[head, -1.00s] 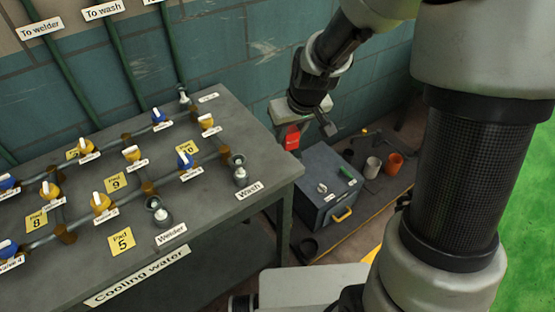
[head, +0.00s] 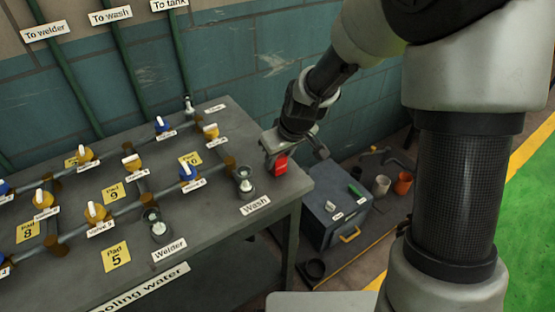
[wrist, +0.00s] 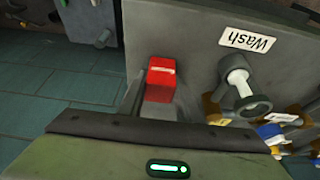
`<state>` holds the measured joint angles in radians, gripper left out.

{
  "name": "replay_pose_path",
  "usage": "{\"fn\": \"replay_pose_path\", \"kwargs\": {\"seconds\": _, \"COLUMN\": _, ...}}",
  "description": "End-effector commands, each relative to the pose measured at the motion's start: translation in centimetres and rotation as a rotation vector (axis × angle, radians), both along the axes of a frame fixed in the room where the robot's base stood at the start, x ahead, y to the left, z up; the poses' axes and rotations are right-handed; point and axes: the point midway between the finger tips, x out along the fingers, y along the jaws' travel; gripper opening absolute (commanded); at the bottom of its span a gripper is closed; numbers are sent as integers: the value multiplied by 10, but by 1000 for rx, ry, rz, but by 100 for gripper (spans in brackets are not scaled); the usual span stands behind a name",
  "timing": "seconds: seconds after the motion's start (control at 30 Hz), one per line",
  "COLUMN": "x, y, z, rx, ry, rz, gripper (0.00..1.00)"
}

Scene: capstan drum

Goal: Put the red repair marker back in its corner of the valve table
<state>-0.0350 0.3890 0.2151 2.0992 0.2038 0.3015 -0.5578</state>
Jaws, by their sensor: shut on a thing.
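The red repair marker (head: 281,164) is a small red block with a pale stripe. My gripper (head: 291,157) is shut on it and holds it by the right end of the grey valve table (head: 225,120), near the Wash fitting (head: 244,180). In the wrist view the marker (wrist: 160,79) sits at the fingers, with the table top (wrist: 195,50) behind it and the Wash label (wrist: 248,40) to its right. I cannot tell whether the marker touches the table.
Valves with blue and yellow bodies (head: 188,173), pipes and yellow pad labels (head: 114,195) cover the table's middle and left. A grey box (head: 337,205) stands on the floor to the right, with a grey cup (head: 381,185) and an orange cup (head: 403,182) beyond. The table's right end looks mostly bare.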

Motion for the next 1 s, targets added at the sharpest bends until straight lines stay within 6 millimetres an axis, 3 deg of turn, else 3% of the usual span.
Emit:
{"fn": "replay_pose_path", "kwargs": {"seconds": 0.33, "x": 1, "y": 0, "z": -4, "rx": 0, "ry": -2, "rz": 1, "gripper": 8}}
{"fn": "replay_pose_path", "kwargs": {"seconds": 0.37, "x": 0, "y": 0, "z": -2, "rx": 0, "ry": -2, "rz": 1, "gripper": 36}}
{"fn": "replay_pose_path", "kwargs": {"seconds": 0.47, "x": 0, "y": 0, "z": -2, "rx": -1, "ry": -2, "rz": 1, "gripper": 50}}
{"fn": "replay_pose_path", "kwargs": {"seconds": 0.77, "x": 0, "y": 0, "z": 0, "rx": -1, "ry": -2, "rz": 1, "gripper": 50}}
{"fn": "replay_pose_path", "kwargs": {"seconds": 0.87, "x": 0, "y": -1, "z": 7, "rx": 0, "ry": -4, "rz": -1, "gripper": 50}}
{"fn": "replay_pose_path", "kwargs": {"seconds": 1.0, "x": -8, "y": -7, "z": 31, "rx": 0, "ry": -7, "rz": -2, "gripper": 50}}
